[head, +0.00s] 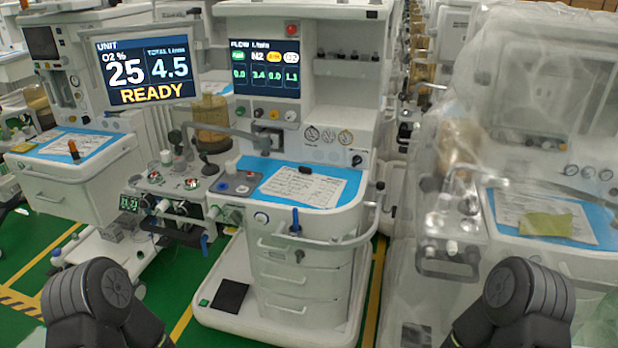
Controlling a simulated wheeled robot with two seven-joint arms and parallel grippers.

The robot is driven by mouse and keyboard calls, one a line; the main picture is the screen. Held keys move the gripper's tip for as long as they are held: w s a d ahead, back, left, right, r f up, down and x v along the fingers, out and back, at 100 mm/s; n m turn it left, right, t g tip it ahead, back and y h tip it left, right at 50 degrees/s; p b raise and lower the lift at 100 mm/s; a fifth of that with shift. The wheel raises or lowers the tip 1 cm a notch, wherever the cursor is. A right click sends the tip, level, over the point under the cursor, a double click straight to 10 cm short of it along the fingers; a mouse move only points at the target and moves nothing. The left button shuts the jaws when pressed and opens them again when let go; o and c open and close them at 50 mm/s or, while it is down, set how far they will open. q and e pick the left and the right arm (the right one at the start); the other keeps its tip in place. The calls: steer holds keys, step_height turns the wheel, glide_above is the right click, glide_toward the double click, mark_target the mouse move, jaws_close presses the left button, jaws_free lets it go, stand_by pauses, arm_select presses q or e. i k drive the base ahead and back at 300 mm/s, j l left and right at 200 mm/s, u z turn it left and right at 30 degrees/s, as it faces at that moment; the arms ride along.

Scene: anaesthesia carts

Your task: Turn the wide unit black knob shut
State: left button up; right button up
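The wide white anaesthesia unit (330,112) stands in the middle, with a flow screen (265,68) and a blue-matted worktop (268,168). A small black knob (357,160) sits on its panel, right of the round gauges (328,135). A row of small knobs (274,114) lies under the flow screen. I cannot tell from the picture which knob the task names, or whether it is open or shut. Only dark rounded links of my two arms show at the bottom left and bottom right. Neither gripper is in view, and nothing of mine touches the unit.
A screen (147,68) reading READY hangs left of the unit. A white rail (330,242) curves around the worktop front, above the drawers (290,282). A plastic-covered cart (530,130) stands close on the right, another cart (75,185) on the left. Green floor shows between them.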

mark_target(259, 112)
steer(key=i+j+u, duration=0.1)
steer(key=i+j, duration=0.7)
steer(key=i, duration=0.15)
